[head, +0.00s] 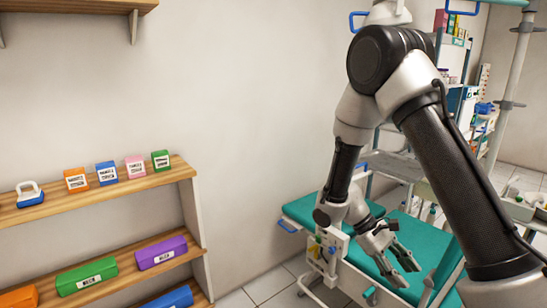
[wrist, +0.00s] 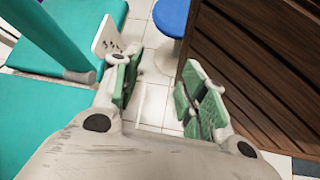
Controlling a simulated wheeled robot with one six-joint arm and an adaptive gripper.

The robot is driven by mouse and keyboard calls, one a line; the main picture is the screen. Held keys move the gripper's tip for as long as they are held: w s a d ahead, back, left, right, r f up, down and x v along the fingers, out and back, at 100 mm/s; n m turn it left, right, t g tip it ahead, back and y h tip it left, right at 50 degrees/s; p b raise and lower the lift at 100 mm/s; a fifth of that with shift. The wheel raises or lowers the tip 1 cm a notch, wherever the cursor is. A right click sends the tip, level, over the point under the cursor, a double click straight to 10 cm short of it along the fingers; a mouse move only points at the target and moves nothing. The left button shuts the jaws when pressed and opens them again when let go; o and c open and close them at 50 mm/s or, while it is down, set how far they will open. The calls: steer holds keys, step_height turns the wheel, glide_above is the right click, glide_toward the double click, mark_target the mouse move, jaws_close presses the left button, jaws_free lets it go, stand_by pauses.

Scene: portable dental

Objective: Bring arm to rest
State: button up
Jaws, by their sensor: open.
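My arm rises on the right side of the head view, bends at the top and hangs down over the teal dental chair (head: 305,208). My gripper (head: 407,262) is at its lower end, pointing down, in front of the teal padding. In the wrist view my gripper (wrist: 160,95) has its two green-padded fingers spread well apart. Only tiled floor shows between them, and nothing is held.
A wooden shelf (head: 110,192) with several small coloured boxes stands at the left. The teal padding (wrist: 45,110) and a blue stool (wrist: 172,17) show in the wrist view, with a dark brown slatted surface (wrist: 255,75) close by the right finger. Stocked shelves (head: 455,75) stand behind my arm.

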steer(key=s+d+r+m+t+y, duration=0.1)
steer(key=s+r+m+t+y, duration=0.2)
steer(key=r, duration=1)
steer(key=s+d+r+m+t+y, duration=0.2)
steer(key=s+r+t, duration=0.6)
steer(key=r, duration=0.5)
steer(key=s+m+y, duration=0.1)
steer(key=y, duration=0.1)
steer(key=shift+s+d+r+y, duration=0.2)
steer(key=shift+r+y, duration=0.1)
steer(key=shift+y, duration=0.1)
